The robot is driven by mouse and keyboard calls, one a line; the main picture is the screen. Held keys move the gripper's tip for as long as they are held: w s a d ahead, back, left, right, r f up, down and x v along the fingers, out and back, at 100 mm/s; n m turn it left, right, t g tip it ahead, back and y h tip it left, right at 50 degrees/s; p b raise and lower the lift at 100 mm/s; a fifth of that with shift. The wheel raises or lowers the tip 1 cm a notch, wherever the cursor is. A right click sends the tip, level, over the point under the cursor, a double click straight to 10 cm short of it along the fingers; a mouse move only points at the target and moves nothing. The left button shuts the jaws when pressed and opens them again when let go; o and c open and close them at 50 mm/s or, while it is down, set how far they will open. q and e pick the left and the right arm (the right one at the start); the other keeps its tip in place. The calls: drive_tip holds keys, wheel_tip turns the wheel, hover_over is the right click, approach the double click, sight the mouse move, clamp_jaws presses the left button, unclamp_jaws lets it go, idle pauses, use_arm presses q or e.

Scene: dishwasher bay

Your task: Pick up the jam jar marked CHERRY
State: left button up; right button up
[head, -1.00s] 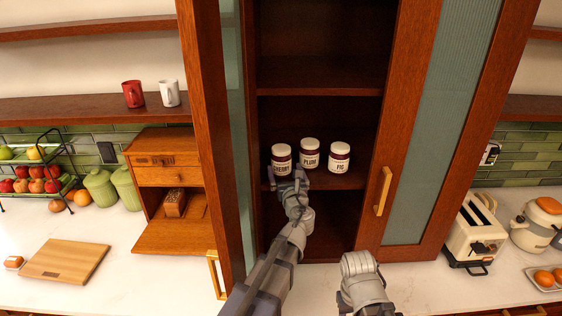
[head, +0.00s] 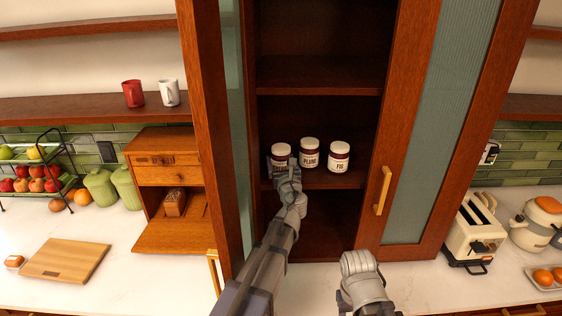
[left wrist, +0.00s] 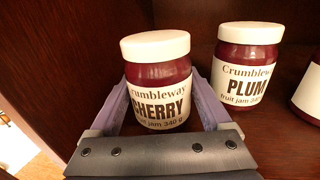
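The CHERRY jam jar (head: 281,159) has a white lid, dark red jam and a white label. It stands upright on the cabinet shelf, leftmost of three jars. It also shows in the left wrist view (left wrist: 158,85), with its label facing me. My left gripper (head: 282,166) is at this jar. In the left wrist view my left gripper (left wrist: 166,103) is open, with one finger on each side of the jar; the far fingertips are partly hidden by it.
The PLUM jar (head: 310,154) stands close to the right of the CHERRY jar, and the FIG jar (head: 339,157) stands further right. The cabinet's left side wall is close to my left gripper. The glass-panelled cabinet door (head: 432,120) is on the right.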

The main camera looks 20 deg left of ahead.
sight(281, 147)
use_arm(q)
clamp_jaws()
idle(0.4)
drive_tip(key=shift+r, duration=0.1)
wheel_tip(281, 147, up, 10)
drive_tip(key=p, duration=1)
